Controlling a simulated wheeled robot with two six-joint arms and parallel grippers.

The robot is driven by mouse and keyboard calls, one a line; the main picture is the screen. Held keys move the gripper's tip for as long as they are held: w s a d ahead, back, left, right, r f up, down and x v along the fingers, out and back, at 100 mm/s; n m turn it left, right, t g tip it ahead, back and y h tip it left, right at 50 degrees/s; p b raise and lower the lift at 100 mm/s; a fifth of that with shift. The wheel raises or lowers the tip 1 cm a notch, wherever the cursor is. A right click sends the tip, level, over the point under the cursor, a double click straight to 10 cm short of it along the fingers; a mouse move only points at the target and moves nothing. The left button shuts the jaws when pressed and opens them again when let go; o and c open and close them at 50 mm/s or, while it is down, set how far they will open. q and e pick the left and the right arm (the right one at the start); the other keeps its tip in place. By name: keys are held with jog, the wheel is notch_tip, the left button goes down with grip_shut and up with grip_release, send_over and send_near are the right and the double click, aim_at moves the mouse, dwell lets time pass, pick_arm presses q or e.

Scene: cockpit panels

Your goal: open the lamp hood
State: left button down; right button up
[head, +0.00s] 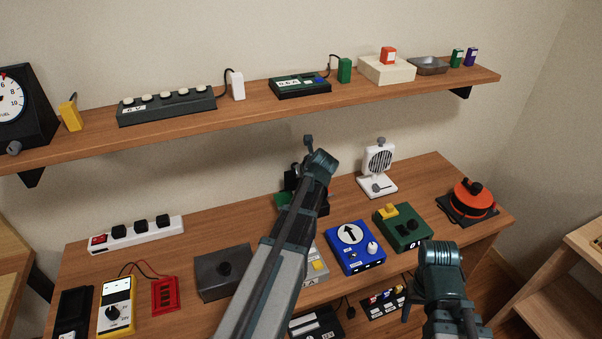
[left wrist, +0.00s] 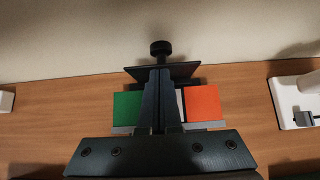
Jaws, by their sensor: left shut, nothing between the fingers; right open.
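The lamp unit, partly hidden behind my left arm in the head view, has a dark hood plate (left wrist: 163,70) with a black knob (left wrist: 161,48) above it. A green panel (left wrist: 127,107) and a red-orange panel (left wrist: 203,103) show below the plate, either side of my fingers. My left gripper (left wrist: 160,76) is shut and empty, its tips in front of the plate in the left wrist view; whether they touch it I cannot tell. My right gripper (head: 438,292) is open and empty at the bench's front right, away from the lamp.
A white fan-like device (head: 379,164) stands right of the lamp. A loaded shelf (head: 250,112) runs above.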

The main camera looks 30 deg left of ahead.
pick_arm(q)
jog(key=shift+r, duration=0.2)
dwell(0.4)
jog(key=shift+r+p, duration=0.65)
jog(key=shift+p, duration=0.15)
jog(key=p+v, duration=0.9)
jog(key=v, duration=0.5)
jog(key=shift+d+f, duration=0.1)
jog(key=shift+f, duration=0.05)
jog(key=s+d+f+n+g+h, duration=0.3)
jog(key=s+d+n, duration=0.6)
jog(key=d+n, duration=0.2)
jog(key=s+d+f+n+g+h, duration=0.2)
jog(key=s+d+n, duration=0.8)
jog(key=d, duration=0.5)
jog(key=shift+s+d+f+n+g+h, duration=0.2)
jog(key=shift+f+n+g+h, duration=0.2)
jog(key=shift+f+n+g, duration=0.45)
